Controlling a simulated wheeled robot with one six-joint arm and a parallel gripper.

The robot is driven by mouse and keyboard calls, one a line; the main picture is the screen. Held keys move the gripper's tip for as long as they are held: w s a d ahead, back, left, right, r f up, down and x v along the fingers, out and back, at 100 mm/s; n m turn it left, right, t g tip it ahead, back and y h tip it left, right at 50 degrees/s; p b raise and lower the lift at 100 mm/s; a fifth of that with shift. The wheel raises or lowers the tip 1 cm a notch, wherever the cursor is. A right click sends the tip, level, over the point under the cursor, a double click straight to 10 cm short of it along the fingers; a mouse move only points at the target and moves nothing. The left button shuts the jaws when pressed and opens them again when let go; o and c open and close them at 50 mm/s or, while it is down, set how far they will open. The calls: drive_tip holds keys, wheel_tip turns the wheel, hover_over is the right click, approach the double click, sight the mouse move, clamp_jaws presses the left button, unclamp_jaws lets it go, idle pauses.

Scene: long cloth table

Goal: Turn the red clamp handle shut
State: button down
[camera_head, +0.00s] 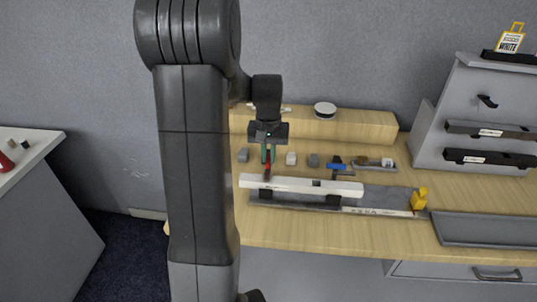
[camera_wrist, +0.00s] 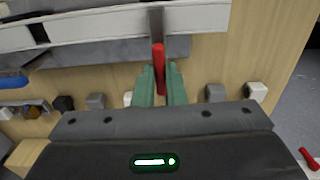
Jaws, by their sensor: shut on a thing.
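The red clamp handle (camera_wrist: 158,62) stands at the end of a dark clamp bar (camera_wrist: 156,22) in the wrist view. My gripper (camera_wrist: 162,80) has its two green fingers on either side of the handle, shut on it. In the head view my gripper (camera_head: 268,157) points down behind the white rail, with a small part of the red handle (camera_head: 267,167) showing between the fingers. The white rail (camera_head: 300,185) lies along the grey fixture (camera_head: 385,202). The fingers partly hide the handle's lower end.
Several small grey and white blocks (camera_head: 291,158) stand behind the rail, with a blue clamp (camera_head: 337,163) farther right. A yellow piece (camera_head: 419,198) sits at the fixture's right end. A grey tray (camera_head: 485,230) lies at the right. A wooden ledge (camera_head: 355,127) runs behind.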

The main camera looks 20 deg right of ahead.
sight(268, 159)
drive_tip(key=c, duration=1.5)
unclamp_jaws()
wheel_tip(268, 159, up, 14)
drive_tip(key=shift+f+b, duration=0.1)
drive_tip(key=shift+b, duration=0.25)
drive_tip(key=shift+f, duration=0.1)
wheel_tip(268, 159, down, 14)
drive_tip(key=shift+r+p, duration=0.2)
drive_tip(key=shift+p, duration=0.15)
